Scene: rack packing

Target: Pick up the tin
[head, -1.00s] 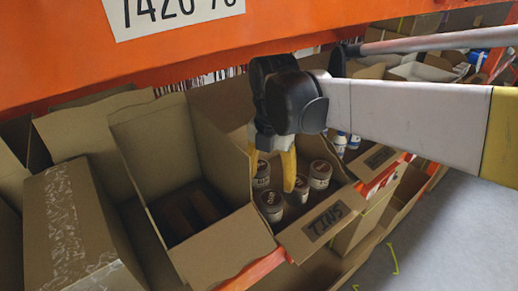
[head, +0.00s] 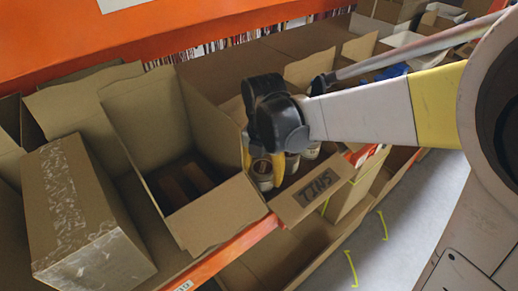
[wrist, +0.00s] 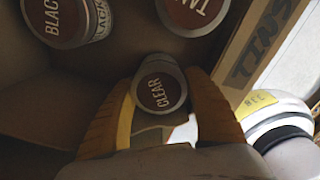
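A tin with a dark red lid reading CLEAR (wrist: 158,90) stands in the cardboard box marked TINS (head: 285,209); it also shows below my gripper in the head view (head: 263,183). My gripper (head: 262,172) points down into the box. Its yellow fingers are apart, one on each side of the CLEAR tin in the wrist view (wrist: 160,95). Whether they touch it cannot be told. A tin marked BLACK (wrist: 60,18) and one reading TAN (wrist: 195,14) stand in the same box. My gripper hides part of the tins in the head view.
An open box with brown contents (head: 180,185) stands left of the tins box, then a taped closed box (head: 75,215). An orange shelf beam (head: 190,35) runs above. A white round object (wrist: 280,115) is outside the box wall in the wrist view. Grey floor is free at right.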

